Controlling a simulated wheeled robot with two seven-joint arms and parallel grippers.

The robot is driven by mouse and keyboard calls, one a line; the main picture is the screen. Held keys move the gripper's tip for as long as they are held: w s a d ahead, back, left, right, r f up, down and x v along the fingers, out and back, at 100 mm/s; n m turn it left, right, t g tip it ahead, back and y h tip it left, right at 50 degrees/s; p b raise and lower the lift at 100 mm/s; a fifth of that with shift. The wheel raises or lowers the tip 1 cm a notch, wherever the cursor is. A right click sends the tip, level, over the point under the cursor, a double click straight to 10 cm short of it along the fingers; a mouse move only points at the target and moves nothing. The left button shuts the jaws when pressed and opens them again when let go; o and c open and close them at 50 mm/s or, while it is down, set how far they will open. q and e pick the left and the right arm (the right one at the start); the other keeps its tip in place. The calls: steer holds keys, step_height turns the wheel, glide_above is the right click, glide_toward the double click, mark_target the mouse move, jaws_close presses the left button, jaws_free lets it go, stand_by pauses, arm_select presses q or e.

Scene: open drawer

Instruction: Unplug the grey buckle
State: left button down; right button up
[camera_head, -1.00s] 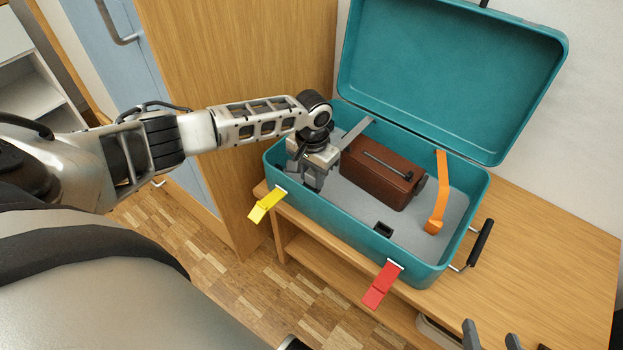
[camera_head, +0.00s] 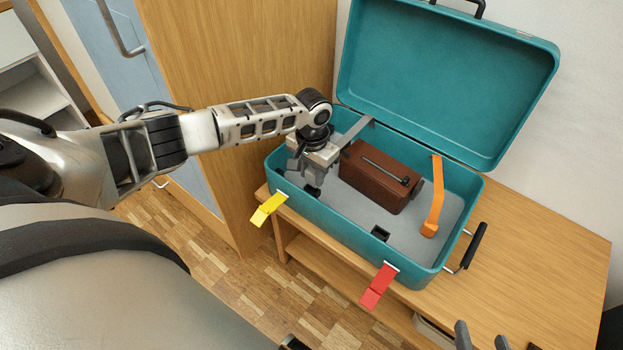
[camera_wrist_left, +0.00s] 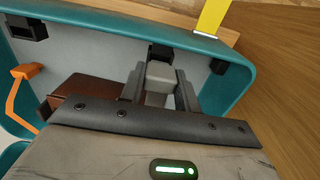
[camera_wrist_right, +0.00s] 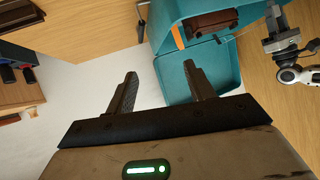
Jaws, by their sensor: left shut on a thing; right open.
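My left gripper (camera_head: 310,178) is inside the teal suitcase (camera_head: 350,222) at its left end. It is shut on the grey buckle, which shows between the fingers in the left wrist view (camera_wrist_left: 160,82). The grey strap (camera_head: 358,128) runs from the back wall toward the gripper. A black socket (camera_head: 314,191) shows just below the fingertips; in the left wrist view a black socket (camera_wrist_left: 161,52) appears just beyond the buckle's end. I cannot tell whether they touch. My right gripper (camera_wrist_right: 160,75) is open and empty, outside the suitcase; its fingertips show at the head view's bottom edge.
A brown case (camera_head: 378,177) lies in the suitcase. An orange strap (camera_head: 437,195) reaches the floor at right, near another black socket (camera_head: 380,233). Yellow (camera_head: 268,209) and red (camera_head: 378,287) latches hang at the front. The lid (camera_head: 445,75) stands open. A wooden cabinet (camera_head: 235,90) is left.

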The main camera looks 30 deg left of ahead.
mark_target(313, 171)
arm_select(q)
steer(key=shift+r+p, duration=1.55)
steer(key=shift+p, duration=0.15)
arm_select(e)
steer(key=shift+d+r, duration=0.3)
steer(key=shift+r, duration=0.2)
